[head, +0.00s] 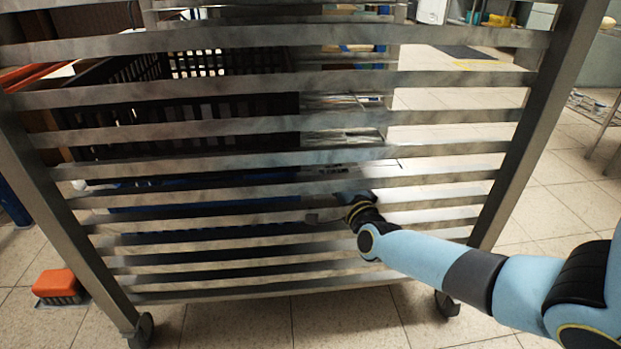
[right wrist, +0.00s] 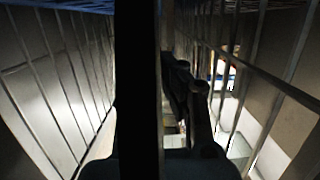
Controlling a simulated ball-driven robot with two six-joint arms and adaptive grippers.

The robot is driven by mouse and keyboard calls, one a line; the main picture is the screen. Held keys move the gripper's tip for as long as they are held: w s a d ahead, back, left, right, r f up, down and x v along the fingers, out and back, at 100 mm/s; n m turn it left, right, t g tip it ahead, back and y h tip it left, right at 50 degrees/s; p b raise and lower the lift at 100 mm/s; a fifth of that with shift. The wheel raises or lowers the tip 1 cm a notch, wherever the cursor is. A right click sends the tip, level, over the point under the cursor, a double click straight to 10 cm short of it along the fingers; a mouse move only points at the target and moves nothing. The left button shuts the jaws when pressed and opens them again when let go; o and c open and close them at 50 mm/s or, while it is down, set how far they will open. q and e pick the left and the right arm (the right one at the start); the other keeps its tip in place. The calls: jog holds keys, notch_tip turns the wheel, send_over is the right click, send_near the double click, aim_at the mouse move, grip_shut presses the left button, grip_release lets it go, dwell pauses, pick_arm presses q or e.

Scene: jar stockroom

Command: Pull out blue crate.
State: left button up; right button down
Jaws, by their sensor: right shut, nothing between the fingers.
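The blue crate (head: 200,199) sits low inside a slatted metal rack, behind the slats, in the head view. Only strips of it show between them. My right gripper (head: 350,206) is at the rack's slats, to the right of the blue crate; the slats partly hide it. In the right wrist view, my right gripper (right wrist: 190,98) is shut and empty, beside a dark bar that crosses the picture and hides part of it. A bluish edge shows at the top there; I cannot tell whether it is the crate. My left gripper is out of view.
The rack (head: 510,135) stands on castors, its slats a close barrier. A black crate (head: 235,105) stands above the blue one inside it. An orange box (head: 57,283) is on the floor at left. Tiled floor (head: 545,215) at right is clear.

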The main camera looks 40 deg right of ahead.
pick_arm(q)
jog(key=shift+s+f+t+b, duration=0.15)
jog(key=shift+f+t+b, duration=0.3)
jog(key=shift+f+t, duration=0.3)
pick_arm(e)
jog(key=shift+w+a, duration=0.75)
jog(key=shift+w, duration=0.25)
jog(key=shift+w+a, duration=0.75)
jog(key=shift+w, duration=0.2)
